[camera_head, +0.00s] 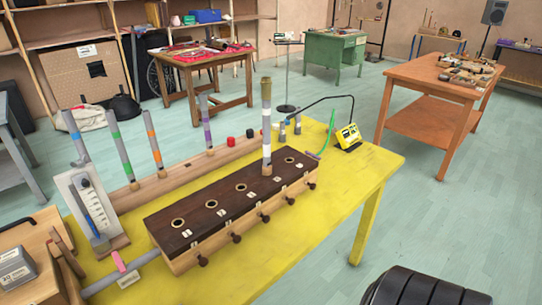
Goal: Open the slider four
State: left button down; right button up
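A long wooden box (247,228) with a dark top (225,200) stands on the yellow table. Its top has a row of round holes with small white labels, too small to read. Dark slider knobs stick out along its front side. The fourth knob from the left (290,200) is near the right end, before the fifth knob (311,185). I cannot tell whether any slider is pulled out. A tall tube (266,120) with a white band stands upright on the top near the fourth knob. Neither of my grippers shows.
Behind the box, a wooden rail (190,172) holds several color-banded tubes. A white gauge panel (88,210) stands at the left, and a yellow device (348,137) at the back right. The yellow table (300,240) is clear before the knobs. A black ribbed part of mine shows bottom right.

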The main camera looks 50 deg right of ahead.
aim_at(290, 202)
jog(key=z, duration=1.2)
jog(key=l+z, duration=0.5)
